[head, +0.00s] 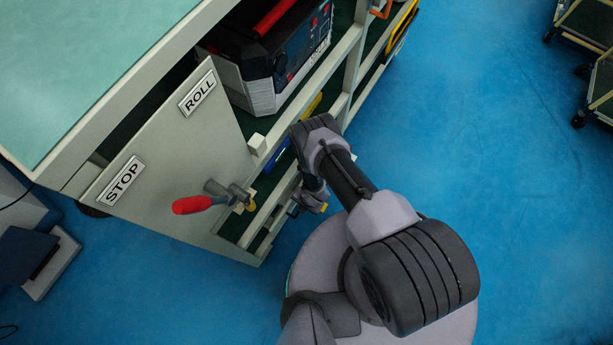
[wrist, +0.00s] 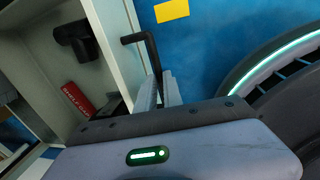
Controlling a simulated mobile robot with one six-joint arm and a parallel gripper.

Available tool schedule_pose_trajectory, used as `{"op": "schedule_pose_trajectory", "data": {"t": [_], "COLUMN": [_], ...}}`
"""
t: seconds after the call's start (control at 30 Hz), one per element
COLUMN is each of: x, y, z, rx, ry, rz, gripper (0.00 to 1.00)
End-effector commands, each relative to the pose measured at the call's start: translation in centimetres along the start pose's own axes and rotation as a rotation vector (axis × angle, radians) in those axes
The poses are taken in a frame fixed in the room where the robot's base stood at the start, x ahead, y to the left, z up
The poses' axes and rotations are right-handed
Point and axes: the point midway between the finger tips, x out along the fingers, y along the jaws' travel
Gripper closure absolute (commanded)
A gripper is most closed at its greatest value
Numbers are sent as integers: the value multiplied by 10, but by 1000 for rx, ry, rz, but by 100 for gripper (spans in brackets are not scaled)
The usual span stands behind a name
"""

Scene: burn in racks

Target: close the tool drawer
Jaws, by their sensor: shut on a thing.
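The tool drawer (wrist: 118,40) shows in the wrist view as a pale box wall with an open interior to its left. A black bent handle (wrist: 148,45) stands out from the wall. My gripper (wrist: 160,90) has its two pale fingers closed around the lower end of this handle. In the head view my gripper (head: 311,197) is low beside the bench's open side, partly hidden by my arm. How far the drawer stands out cannot be told there.
The green-topped bench (head: 90,60) has an end panel marked STOP and ROLL, with a red-handled clamp (head: 192,204). A toolbox (head: 270,50) sits on its shelf. In the wrist view a dark tool (wrist: 76,42) and red item (wrist: 76,98) lie left.

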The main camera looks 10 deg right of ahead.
Motion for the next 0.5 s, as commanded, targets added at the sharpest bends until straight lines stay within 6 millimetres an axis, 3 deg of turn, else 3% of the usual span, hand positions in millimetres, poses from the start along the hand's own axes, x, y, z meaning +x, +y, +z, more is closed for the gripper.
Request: {"op": "schedule_pose_trajectory", "data": {"t": [0.1,0.13,0.23,0.5], "x": [0,0,0,0], "y": [5,6,5,3], "z": [2,2,2,1], "rx": [-8,-8,-8,-6], "ry": [-4,-4,-4,-3], "rz": [11,12,10,8], "gripper": [100,85,67,67]}}
